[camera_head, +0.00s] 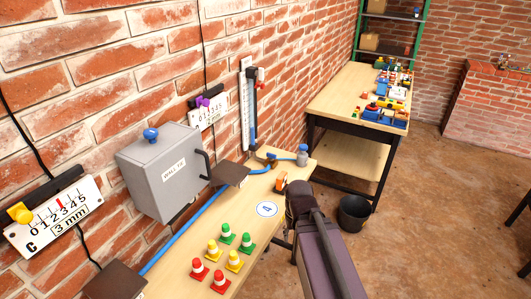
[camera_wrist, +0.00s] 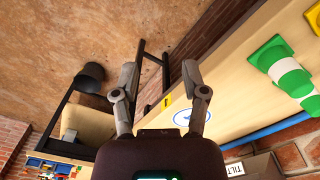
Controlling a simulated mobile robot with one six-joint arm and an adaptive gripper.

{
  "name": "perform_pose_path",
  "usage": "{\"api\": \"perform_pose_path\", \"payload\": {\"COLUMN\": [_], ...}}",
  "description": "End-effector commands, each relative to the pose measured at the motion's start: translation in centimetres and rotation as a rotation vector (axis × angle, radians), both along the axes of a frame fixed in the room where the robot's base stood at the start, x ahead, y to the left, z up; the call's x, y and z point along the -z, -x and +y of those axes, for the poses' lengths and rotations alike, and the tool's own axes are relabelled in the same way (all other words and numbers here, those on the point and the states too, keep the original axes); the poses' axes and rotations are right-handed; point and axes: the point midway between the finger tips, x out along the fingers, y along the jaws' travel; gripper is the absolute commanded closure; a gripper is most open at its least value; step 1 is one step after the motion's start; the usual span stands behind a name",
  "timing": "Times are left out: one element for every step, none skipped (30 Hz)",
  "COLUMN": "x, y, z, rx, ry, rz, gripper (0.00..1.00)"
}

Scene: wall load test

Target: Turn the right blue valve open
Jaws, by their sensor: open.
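A blue knob (camera_head: 151,135) sits on top of the grey wall box (camera_head: 165,175) in the head view. A small grey fitting with a blue top (camera_head: 302,153) stands at the bench's far right end, beside a blue hose (camera_head: 261,171). I cannot tell for sure which blue part is the right valve. My gripper (camera_wrist: 160,72) is open and empty in the wrist view, its two fingers apart over the bench's edge and the floor. In the head view my arm reaches over the bench's right edge, nearer than the blue-topped fitting. No blue valve shows clearly in the wrist view.
The bench (camera_head: 200,283) carries green, yellow and red cones (camera_head: 226,233) and a round marker (camera_head: 267,209). A small orange block (camera_head: 281,181) lies near my arm. Behind stands a table (camera_head: 335,90) with coloured bricks. A black bucket (camera_head: 354,213) stands on the open floor.

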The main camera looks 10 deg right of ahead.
Motion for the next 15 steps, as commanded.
{"api": "perform_pose_path", "payload": {"x": [0.0, 0.0, 0.0, 0.0, 0.0, 0.0, 0.0, 0.0, 0.0, 0.0, 0.0, -0.1, -0.1, -0.2, -0.4], "y": [0.0, 0.0, 0.0, 0.0, 0.0, 0.0, 0.0, 0.0, 0.0, 0.0, -0.1, -0.2, -0.4, -0.7, -1.1], "z": [0.0, 0.0, 0.0, 0.0, 0.0, 0.0, 0.0, 0.0, 0.0, 0.0, 0.0, 0.0, 0.0, 0.0, 0.0], "rx": [0.000, 0.000, 0.000, 0.000, 0.000, 0.000, 0.000, 0.000, 0.000, 0.000, 0.001, 0.003, 0.005, 0.007, 0.012], "ry": [0.000, 0.000, 0.000, 0.000, 0.000, 0.000, 0.000, 0.000, 0.000, 0.000, 0.000, 0.000, 0.000, 0.000, 0.000], "rz": [0.000, 0.000, 0.000, 0.000, 0.000, 0.000, 0.000, 0.000, 0.000, 0.000, 0.000, 0.000, 0.000, 0.000, 0.000], "gripper": [0.43, 0.43, 0.43, 0.43, 0.43, 0.43, 0.43, 0.43, 0.34, 0.25, 0.16, 0.04, 0.00, 0.00, 0.00]}}
